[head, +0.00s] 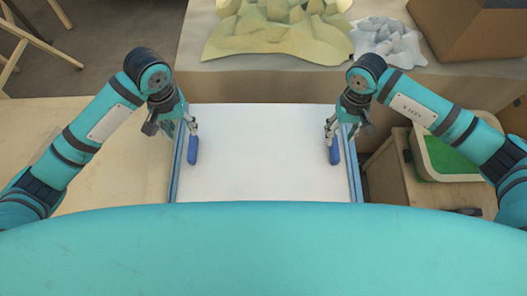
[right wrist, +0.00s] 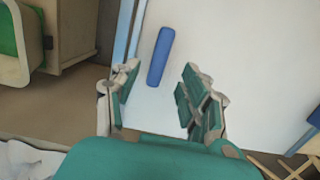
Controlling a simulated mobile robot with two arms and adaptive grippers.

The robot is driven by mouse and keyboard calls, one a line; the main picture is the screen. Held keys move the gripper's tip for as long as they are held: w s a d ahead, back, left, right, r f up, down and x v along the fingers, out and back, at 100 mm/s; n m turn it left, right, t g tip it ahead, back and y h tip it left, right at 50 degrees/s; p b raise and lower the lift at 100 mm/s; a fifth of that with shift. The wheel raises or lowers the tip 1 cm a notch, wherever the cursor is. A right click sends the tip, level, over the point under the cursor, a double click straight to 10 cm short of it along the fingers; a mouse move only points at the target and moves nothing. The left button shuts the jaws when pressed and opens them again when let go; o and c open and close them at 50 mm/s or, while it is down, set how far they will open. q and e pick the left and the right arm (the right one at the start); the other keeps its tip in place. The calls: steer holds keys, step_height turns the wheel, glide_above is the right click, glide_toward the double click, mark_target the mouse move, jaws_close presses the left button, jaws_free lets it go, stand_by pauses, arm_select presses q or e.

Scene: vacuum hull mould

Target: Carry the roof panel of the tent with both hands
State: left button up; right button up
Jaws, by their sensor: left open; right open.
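The roof panel (head: 262,155) is a flat white sheet with blue-grey rails along its left and right sides. A blue bar handle (head: 193,150) sits near its left side, and another blue handle (head: 335,151) near its right side. My left gripper (head: 186,127) is open at the far end of the left handle. My right gripper (head: 335,130) is open at the far end of the right handle. In the right wrist view, the right handle (right wrist: 161,56) lies ahead, between the lines of the spread fingers (right wrist: 158,88), with white panel visible around it.
A bench behind the panel carries a faceted yellowish mould (head: 275,35), a grey crumpled piece (head: 385,40) and a brown box (head: 470,25). A wooden cabinet with a green-lined tray (head: 450,160) stands at right. A pale wooden surface (head: 110,180) lies at left.

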steer(key=r, duration=0.5)
steer(key=shift+w+r, duration=0.15)
steer(key=shift+w, duration=0.15)
step_height(320, 180, up, 6)
steer(key=p, duration=0.6)
stand_by(0.5)
steer(key=shift+r, duration=0.1)
